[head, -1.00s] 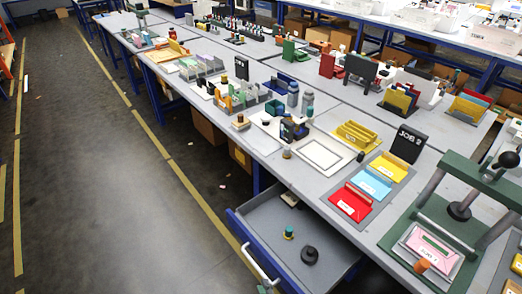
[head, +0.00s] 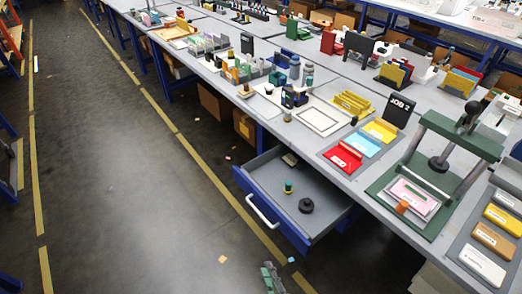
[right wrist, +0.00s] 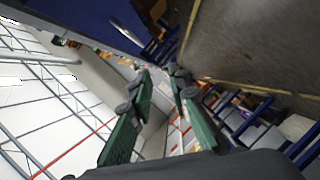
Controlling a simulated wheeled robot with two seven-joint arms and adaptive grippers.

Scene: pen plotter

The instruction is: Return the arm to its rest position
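My right gripper (head: 271,280) shows at the bottom edge of the head view, over the floor in front of the open drawer (head: 262,207). In the right wrist view its two green fingers (right wrist: 160,80) stand apart with nothing between them. The gripper is apart from the drawer and the bench. Most of my right arm is out of the picture. My left gripper and left arm are not in view.
The drawer juts from the bench and holds a small green-and-yellow piece (head: 288,187) and a black round piece (head: 306,205). On the bench stand a green press (head: 462,133), coloured trays (head: 343,158) and a JOB 2 sign (head: 398,110). The floor aisle (head: 130,200) at left is clear.

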